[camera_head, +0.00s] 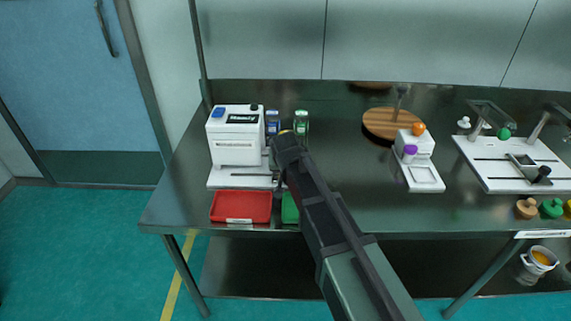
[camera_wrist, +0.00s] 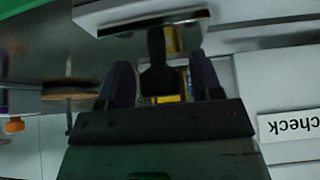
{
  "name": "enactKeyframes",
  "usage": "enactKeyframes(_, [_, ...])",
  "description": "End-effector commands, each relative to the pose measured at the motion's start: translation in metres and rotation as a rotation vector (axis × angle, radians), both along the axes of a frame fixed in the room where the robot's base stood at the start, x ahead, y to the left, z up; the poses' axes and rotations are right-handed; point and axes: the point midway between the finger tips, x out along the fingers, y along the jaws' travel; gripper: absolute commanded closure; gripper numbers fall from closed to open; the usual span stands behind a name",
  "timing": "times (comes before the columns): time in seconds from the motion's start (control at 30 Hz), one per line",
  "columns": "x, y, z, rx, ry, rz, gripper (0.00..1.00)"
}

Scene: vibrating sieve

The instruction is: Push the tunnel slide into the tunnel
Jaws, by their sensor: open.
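My gripper (camera_wrist: 161,68) is open. In the wrist view its two dark fingers stand on either side of a dark knob-like piece (camera_wrist: 157,75), with a bit of yellow beside it; I cannot tell whether they touch it. In the head view my gripper (camera_head: 284,150) is at the right side of the white machine (camera_head: 235,152), over its flat white base plate (camera_head: 222,182). The arm hides the right part of the plate. In the wrist view a white slab with a shiny edge (camera_wrist: 140,12) lies beyond the fingers. I cannot make out the tunnel slide and tunnel for certain.
A red tray (camera_head: 240,206) and a partly hidden green tray (camera_head: 290,208) lie at the table's front. Blue (camera_head: 272,122) and green (camera_head: 301,122) containers stand behind my gripper. A round wooden board (camera_head: 378,122) and white fixtures (camera_head: 420,178) stand right. The middle table is clear.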

Motion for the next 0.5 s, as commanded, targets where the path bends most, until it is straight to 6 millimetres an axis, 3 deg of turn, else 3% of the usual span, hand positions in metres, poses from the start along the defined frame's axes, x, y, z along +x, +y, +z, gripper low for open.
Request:
enactKeyframes(0.23, [0.0, 0.003, 0.0, 0.0, 0.0, 0.0, 0.4])
enactKeyframes(0.5, [0.0, 0.019, 0.0, 0.0, 0.0, 0.001, 0.4])
